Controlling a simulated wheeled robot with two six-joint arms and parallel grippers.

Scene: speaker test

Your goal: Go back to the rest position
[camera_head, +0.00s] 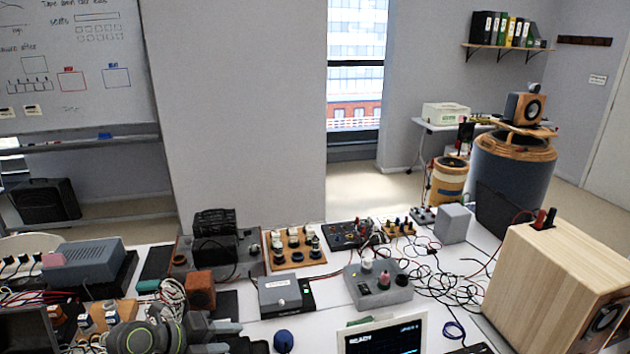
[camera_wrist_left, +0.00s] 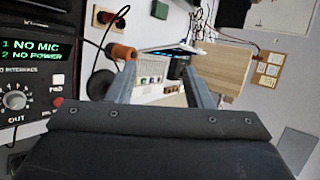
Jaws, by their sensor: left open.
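My left gripper (camera_head: 238,337) comes in low at the left of the head view, over the near part of the white bench (camera_head: 325,322). Its jaws are apart. In the left wrist view its two fingers (camera_wrist_left: 160,80) stand apart with nothing held between them. A wooden speaker box (camera_wrist_left: 222,75) shows beyond the fingers in that view. My right gripper does not show in either view.
The wooden speaker box also stands on the bench at the right (camera_head: 545,290). A READY screen (camera_head: 383,340) is at the front. A grey box with knobs (camera_head: 378,285), a blue-grey unit (camera_head: 85,262) and loose cables crowd the bench. A NO MIC panel (camera_wrist_left: 32,60) is close at the left.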

